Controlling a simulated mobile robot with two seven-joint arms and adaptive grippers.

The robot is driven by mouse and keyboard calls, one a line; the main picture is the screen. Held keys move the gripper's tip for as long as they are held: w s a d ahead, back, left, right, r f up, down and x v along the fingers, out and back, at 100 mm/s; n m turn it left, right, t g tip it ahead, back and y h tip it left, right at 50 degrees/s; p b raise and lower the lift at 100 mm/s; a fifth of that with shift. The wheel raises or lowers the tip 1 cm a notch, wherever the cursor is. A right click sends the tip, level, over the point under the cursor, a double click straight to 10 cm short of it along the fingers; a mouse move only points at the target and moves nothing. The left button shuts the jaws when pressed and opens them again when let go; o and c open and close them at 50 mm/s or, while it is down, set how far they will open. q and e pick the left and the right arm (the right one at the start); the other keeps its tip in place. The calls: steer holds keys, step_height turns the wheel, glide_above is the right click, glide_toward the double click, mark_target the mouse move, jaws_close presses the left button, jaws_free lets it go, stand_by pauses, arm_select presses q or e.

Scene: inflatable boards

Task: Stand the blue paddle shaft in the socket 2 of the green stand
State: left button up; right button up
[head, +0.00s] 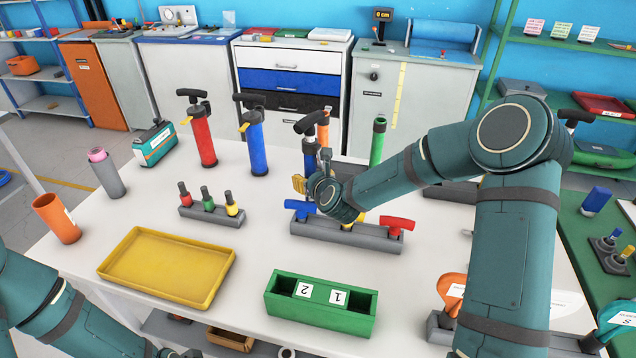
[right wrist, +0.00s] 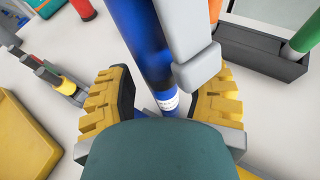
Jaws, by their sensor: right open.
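The blue paddle shaft (head: 310,152) stands upright at the middle of the table, partly hidden by my right gripper (head: 318,185). In the right wrist view, the blue shaft (right wrist: 143,45) with a white label low on it rises between the yellow fingers of my right gripper (right wrist: 165,105). These fingers are spread apart. The green stand (head: 318,315) sits at the front of the table. Its left socket is labelled 2 and its right socket 1; both look empty. Of my left arm, only links show at the lower left; its fingers are not visible.
A grey rack (head: 345,234) with blue, yellow and red handles stands below my right gripper. A green shaft (head: 377,142) and an orange one stand behind. A yellow tray (head: 168,292) lies left of the green stand. Red and blue pumps (head: 202,140) stand at the back.

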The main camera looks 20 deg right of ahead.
steer(key=v, duration=1.2)
